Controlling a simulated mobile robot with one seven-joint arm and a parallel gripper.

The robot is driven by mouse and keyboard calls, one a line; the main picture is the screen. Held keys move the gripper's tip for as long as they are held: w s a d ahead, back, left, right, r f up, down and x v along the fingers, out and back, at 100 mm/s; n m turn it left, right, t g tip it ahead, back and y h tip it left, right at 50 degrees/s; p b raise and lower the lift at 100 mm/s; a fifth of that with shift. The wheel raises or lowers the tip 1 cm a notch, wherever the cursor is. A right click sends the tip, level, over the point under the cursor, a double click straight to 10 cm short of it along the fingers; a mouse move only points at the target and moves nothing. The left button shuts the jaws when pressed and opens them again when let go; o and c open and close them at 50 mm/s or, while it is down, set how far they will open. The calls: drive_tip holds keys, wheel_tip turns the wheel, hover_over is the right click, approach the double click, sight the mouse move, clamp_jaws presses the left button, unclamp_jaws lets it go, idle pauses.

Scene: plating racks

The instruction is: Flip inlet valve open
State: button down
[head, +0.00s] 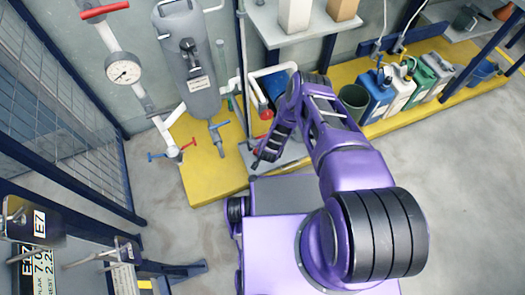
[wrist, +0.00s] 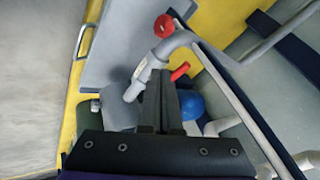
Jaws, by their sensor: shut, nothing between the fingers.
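My gripper (head: 257,164) points down beside a grey tray behind my base. In the wrist view my gripper (wrist: 160,75) is shut and empty, with its fingers pressed together. A grey pipe (wrist: 178,42) with a small pale label runs just beyond the fingertips. A red lever (wrist: 180,71) shows right by the fingertips; I cannot tell whether they touch. A round red knob (wrist: 164,26) sits further up the pipe. Which of these is the inlet valve I cannot read. Part of the pipe is hidden behind my fingers.
A grey tank (head: 190,65) stands at the back left, beside a pipe with a gauge (head: 123,70) and red and blue handles (head: 173,153). Several jugs (head: 378,95) stand on the yellow platform at the right. A mesh fence (head: 60,100) closes the left. Floor at right is clear.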

drive_tip(key=a+p+v, duration=0.1)
drive_tip(key=p+v, duration=0.1)
drive_tip(key=v, duration=0.6)
drive_tip(key=shift+w+a+r, duration=0.2)
drive_tip(key=shift+a+r, duration=0.15)
drive_tip(key=shift+a, duration=0.05)
